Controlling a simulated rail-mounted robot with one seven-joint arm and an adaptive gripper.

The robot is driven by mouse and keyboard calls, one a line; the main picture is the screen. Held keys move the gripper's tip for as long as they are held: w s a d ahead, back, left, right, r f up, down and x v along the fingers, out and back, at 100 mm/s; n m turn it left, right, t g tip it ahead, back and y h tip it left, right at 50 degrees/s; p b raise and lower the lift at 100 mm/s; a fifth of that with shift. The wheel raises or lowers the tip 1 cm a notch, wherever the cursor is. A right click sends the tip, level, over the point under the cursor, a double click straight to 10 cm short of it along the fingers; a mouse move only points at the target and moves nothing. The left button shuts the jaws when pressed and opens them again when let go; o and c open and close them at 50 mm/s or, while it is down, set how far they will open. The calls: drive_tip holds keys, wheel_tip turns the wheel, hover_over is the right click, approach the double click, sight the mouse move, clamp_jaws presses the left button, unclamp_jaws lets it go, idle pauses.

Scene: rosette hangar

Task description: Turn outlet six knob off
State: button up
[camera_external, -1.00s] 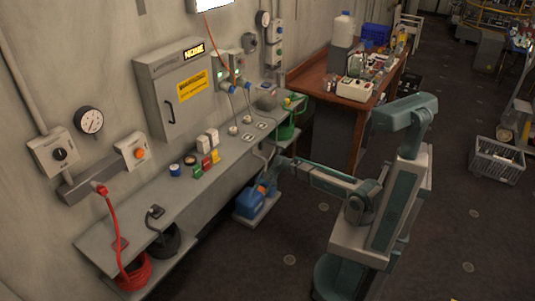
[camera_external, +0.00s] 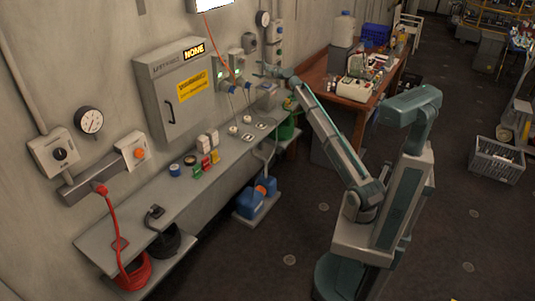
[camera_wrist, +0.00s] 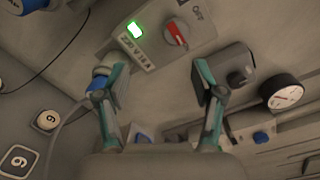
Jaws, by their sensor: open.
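A grey outlet box with a red knob (camera_wrist: 176,34) shows at the top of the wrist view. A green lit indicator (camera_wrist: 134,30) is beside the knob, and an "OFF" mark (camera_wrist: 198,12) is printed near it. My gripper (camera_wrist: 163,78) is open, its two fingers apart with nothing between them. In the picture, the knob lies above the gap between the fingertips. A blue connector (camera_wrist: 97,86) is partly hidden by the left finger. In the external view, my gripper (camera_external: 264,70) is raised near the wall, right of two outlet boxes (camera_external: 221,70) (camera_external: 237,61).
A dark round fitting on a grey box (camera_wrist: 239,76) is close to the right finger, with a gauge (camera_wrist: 283,92) beyond. The bench (camera_external: 145,205) runs below the outlets. An orange cable (camera_external: 219,34) hangs above them.

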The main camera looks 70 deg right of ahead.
sight(243, 62)
drive_tip(key=shift+m, duration=0.3)
drive_tip(key=w+d, duration=0.1)
drive_tip(key=w, duration=0.2)
drive_tip(key=w+d+r+p, duration=0.1)
drive_tip(key=w, duration=0.3)
drive_tip(key=w+d+r, duration=0.1)
drive_tip(key=w, duration=0.2)
drive_tip(key=shift+w, duration=0.25)
drive_tip(key=shift+h, duration=0.4)
drive_tip(key=c, duration=1.1)
drive_tip(key=shift+c, duration=0.2)
